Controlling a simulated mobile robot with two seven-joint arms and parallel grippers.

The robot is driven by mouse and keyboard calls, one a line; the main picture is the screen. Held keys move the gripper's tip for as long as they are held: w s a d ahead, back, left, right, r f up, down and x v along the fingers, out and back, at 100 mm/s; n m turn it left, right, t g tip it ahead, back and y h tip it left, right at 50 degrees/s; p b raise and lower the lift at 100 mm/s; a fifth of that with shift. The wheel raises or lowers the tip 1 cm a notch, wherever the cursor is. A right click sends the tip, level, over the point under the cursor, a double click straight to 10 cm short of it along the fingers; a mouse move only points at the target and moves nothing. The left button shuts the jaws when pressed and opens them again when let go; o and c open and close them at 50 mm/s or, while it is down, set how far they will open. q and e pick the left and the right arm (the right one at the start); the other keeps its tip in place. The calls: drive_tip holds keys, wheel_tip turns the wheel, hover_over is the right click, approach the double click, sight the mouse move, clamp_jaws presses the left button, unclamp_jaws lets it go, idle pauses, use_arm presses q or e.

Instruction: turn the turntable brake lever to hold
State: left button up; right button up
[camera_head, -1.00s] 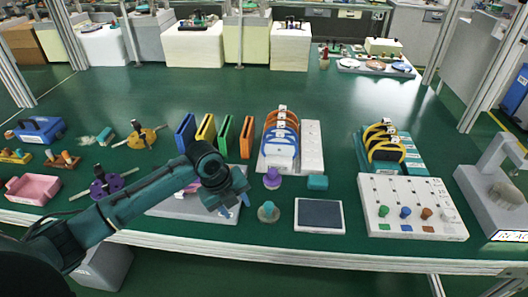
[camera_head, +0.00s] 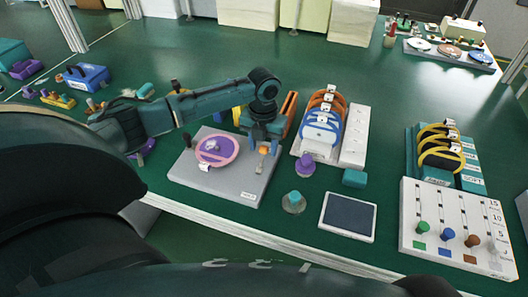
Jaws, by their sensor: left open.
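The turntable (camera_head: 184,168) is a grey plate on the green bench. It carries a pink ring (camera_head: 232,160) with a purple knob (camera_head: 213,145) inside. A small orange piece (camera_head: 263,150), which looks like the brake lever, stands at the plate's right back part. My left gripper (camera_head: 263,143) points down right over this piece, its fingers open. The fingers partly hide it, and I cannot tell whether they touch it. A small label (camera_head: 248,196) lies near the plate's front right corner. I cannot read which way the lever is set. My right gripper is not in view.
Orange and blue rings (camera_head: 322,118) in a white rack stand right of the turntable. A teal knob (camera_head: 295,198), a purple knob (camera_head: 305,165) and a dark-screened pad (camera_head: 348,217) lie in front. A white peg board (camera_head: 460,220) is at the right.

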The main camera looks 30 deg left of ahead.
sight(263, 147)
use_arm(q)
drive_tip(key=shift+f, duration=1.8)
drive_tip(key=shift+c, duration=0.5)
clamp_jaws()
